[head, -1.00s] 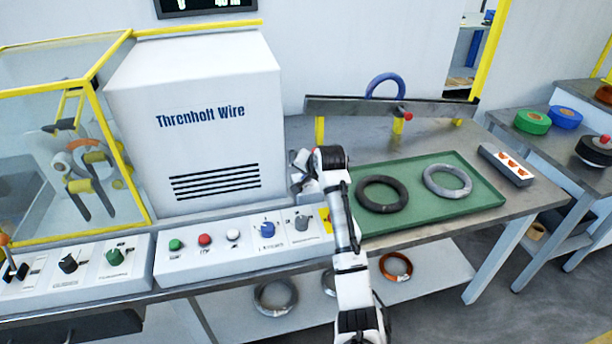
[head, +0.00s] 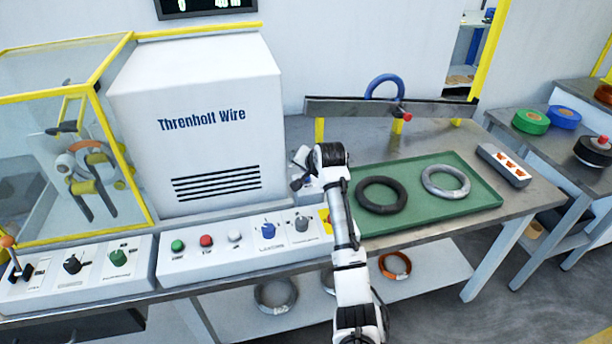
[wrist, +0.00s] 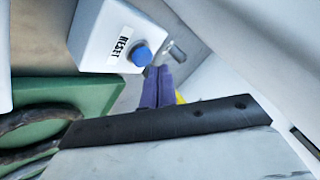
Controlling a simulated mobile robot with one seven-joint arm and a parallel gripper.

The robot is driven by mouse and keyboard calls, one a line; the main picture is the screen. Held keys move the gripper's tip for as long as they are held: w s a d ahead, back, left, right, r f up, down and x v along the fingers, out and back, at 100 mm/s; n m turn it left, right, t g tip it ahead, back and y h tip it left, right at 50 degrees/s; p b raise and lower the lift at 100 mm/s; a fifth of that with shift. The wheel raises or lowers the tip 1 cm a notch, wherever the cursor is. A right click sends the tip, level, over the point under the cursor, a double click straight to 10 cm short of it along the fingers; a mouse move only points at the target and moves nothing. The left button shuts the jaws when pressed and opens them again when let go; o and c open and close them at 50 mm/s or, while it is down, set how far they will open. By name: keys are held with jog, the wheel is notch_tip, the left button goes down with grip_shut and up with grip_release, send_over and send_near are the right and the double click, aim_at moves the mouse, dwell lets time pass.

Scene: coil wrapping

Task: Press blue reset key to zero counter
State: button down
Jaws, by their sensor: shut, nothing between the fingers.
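The blue reset key (wrist: 141,55) is a round cap on a white box (wrist: 98,30) labelled RESET in the wrist view. My gripper (wrist: 162,74) is shut and empty, its tips close beside the key on the right and slightly lower in the picture. I cannot tell whether they touch it. In the head view my gripper (head: 299,170) is beside the white machine, and I cannot make out the reset key there behind my arm. A dark display (head: 206,6) with white digits is cut off at the top edge, unreadable.
The control panel (head: 190,268) with coloured buttons and knobs lies left of my arm. The white machine (head: 200,110) stands behind it. A green tray (head: 450,205) with a black coil (head: 381,195) and a grey coil (head: 446,181) lies to the right.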

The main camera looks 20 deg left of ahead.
aim_at(307, 179)
jog(key=shift+r+p, duration=2.25)
jog(key=shift+r, duration=0.4)
jog(key=shift+f, duration=0.1)
